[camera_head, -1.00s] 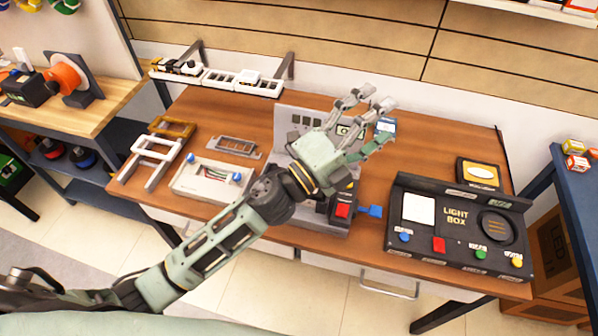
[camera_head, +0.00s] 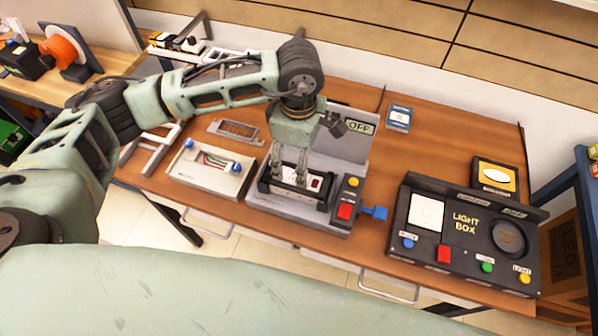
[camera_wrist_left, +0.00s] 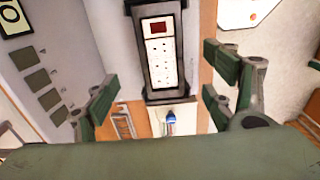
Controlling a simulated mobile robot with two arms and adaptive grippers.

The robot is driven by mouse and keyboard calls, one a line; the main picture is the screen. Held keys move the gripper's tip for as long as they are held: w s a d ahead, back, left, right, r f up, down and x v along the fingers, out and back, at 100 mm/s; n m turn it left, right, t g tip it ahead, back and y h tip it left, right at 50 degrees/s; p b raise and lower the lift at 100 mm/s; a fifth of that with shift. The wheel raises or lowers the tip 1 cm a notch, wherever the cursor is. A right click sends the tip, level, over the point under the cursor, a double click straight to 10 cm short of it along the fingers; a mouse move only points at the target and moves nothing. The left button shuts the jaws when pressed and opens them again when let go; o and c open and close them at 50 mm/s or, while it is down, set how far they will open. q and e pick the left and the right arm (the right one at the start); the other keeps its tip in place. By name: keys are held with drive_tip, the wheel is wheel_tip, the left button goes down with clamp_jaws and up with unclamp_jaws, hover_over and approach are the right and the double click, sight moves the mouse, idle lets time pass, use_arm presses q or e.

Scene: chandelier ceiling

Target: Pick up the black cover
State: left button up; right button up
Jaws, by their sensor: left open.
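A black rectangular frame or housing (camera_head: 268,187), likely the black cover, lies on the grey test device (camera_head: 335,226) in the middle of the table. It surrounds a pale panel with small holes and a dark red window. My left gripper (camera_head: 290,172) points down over this part, and its fingers hide some of it. In the left wrist view the same black housing (camera_wrist_left: 147,58) shows between the spread fingers of the left gripper (camera_wrist_left: 165,95). There is a gap on both sides of the housing. My right gripper is in neither view.
The device's upright back panel reads OFF (camera_head: 360,127). A red button (camera_head: 345,211) and blue plug (camera_head: 374,213) sit on its right. A black light box (camera_head: 458,255) stands further right, and a white wired box (camera_head: 208,173) to the left.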

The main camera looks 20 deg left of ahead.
use_arm(q)
drive_tip(key=shift+s+f+p, duration=0.2)
drive_tip(key=shift+f+p, duration=0.2)
drive_tip(key=shift+f, duration=0.45)
wheel_tip(320, 180, down, 4)
drive_tip(key=p, duration=0.2)
drive_tip(key=shift+a+f+p, duration=0.1)
drive_tip(key=shift+f+p, duration=0.15)
drive_tip(key=shift+p, duration=0.1)
drive_tip(key=shift+f, duration=0.35)
drive_tip(key=shift+c, duration=0.4)
drive_tip(key=shift+w, duration=0.1)
drive_tip(key=c, duration=1.1)
